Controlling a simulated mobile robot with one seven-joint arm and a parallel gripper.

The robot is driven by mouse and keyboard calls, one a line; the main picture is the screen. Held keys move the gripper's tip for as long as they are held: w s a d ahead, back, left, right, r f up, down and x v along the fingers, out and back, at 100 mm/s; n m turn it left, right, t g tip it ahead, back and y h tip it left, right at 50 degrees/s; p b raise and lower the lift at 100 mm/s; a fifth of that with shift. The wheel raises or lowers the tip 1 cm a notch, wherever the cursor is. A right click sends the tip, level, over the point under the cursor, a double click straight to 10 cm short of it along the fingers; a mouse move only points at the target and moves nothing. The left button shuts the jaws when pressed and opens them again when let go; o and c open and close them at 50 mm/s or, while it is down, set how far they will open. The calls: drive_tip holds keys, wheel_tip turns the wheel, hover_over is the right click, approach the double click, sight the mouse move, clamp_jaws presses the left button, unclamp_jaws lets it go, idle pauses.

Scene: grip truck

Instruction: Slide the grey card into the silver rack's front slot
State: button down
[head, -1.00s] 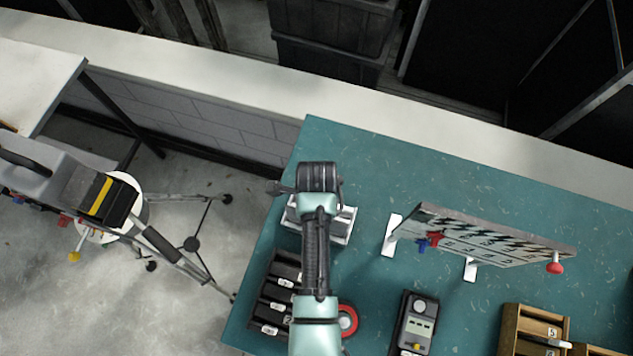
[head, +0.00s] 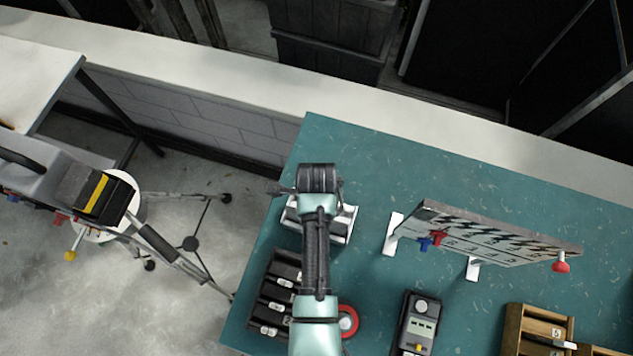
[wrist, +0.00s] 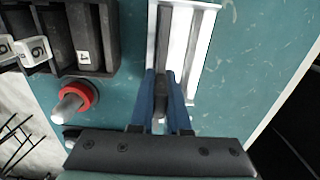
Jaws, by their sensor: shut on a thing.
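The silver rack (head: 345,225) stands on the teal table, mostly hidden under my arm in the head view. In the wrist view the rack (wrist: 207,40) shows pale walls and a bright inner face. My gripper (wrist: 162,88) is shut on the grey card (wrist: 175,40), a dark narrow strip seen edge-on between the blue fingers. The card lies along the rack's left part in that view. I cannot tell how deep it sits or whether it is in the slot. The head view hides the fingertips and the card.
A black slotted holder (head: 272,285) with numbered labels and a red ring (head: 349,321) stand close to the rack. A clapperboard (head: 490,240), a grey meter (head: 419,322) and a wooden box (head: 520,325) stand to the right. The table behind the rack is clear.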

drive_tip(key=shift+f+b, duration=1.2)
drive_tip(key=shift+f, duration=0.5)
drive_tip(key=c, duration=0.8)
unclamp_jaws()
drive_tip(key=shift+r, duration=0.2)
wheel_tip(320, 180, up, 13)
drive_tip(key=shift+f+b, duration=0.15)
drive_tip(key=shift+b, duration=0.75)
